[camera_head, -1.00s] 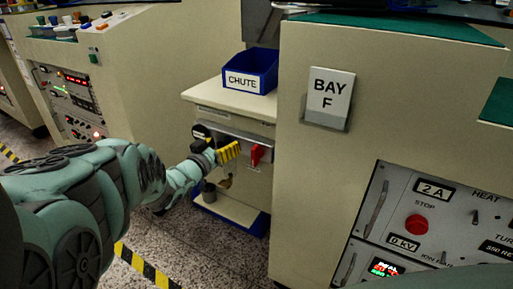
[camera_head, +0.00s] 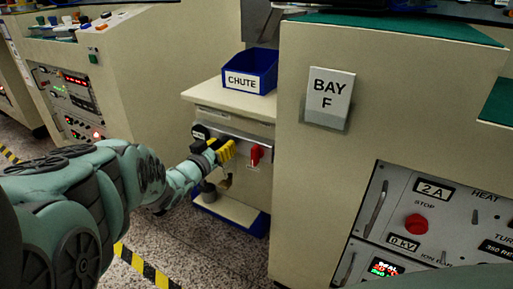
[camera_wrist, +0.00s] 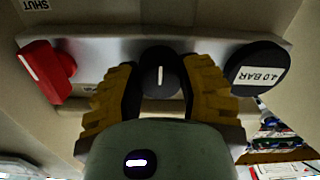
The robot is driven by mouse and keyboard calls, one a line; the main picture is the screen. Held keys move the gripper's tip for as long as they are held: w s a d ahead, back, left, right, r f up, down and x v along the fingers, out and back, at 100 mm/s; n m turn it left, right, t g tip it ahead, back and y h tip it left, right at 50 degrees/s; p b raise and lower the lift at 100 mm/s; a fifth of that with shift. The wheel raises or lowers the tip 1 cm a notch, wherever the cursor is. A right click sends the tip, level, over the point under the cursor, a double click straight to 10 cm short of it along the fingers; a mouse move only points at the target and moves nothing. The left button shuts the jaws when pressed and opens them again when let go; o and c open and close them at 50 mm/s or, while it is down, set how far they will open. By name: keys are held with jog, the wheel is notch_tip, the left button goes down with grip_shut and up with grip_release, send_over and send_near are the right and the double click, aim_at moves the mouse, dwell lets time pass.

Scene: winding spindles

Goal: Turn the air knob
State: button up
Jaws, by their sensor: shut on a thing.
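A round black knob (camera_wrist: 160,73) with a white line on its face sits on a grey panel strip in the wrist view. The line stands upright in that view. My gripper (camera_wrist: 158,85) has its yellow ribbed fingers on either side of the knob and is shut on it. In the head view my gripper (camera_head: 222,149) reaches the panel under the chute bin and hides the knob. A red handle (camera_wrist: 46,72) with a white line is on the same strip, to the left in the wrist view. It also shows in the head view (camera_head: 256,155), right of my gripper.
A black round part labelled 4.0 BAR (camera_wrist: 256,70) is close to one finger. A blue CHUTE bin (camera_head: 250,72) stands on the cabinet top (camera_head: 205,95). The large BAY F cabinet (camera_head: 300,180) is close on the right. Speckled floor (camera_head: 200,255) is clear below.

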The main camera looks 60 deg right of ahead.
jog(key=shift+r+m, duration=0.1)
jog(key=shift+m, duration=0.2)
jog(key=m+p, duration=0.1)
jog(key=m, duration=0.4)
jog(key=shift+m+p, duration=0.3)
jog(key=shift+s+m, duration=0.1)
jog(key=shift+m, duration=1.4)
jog(key=o, duration=1.2)
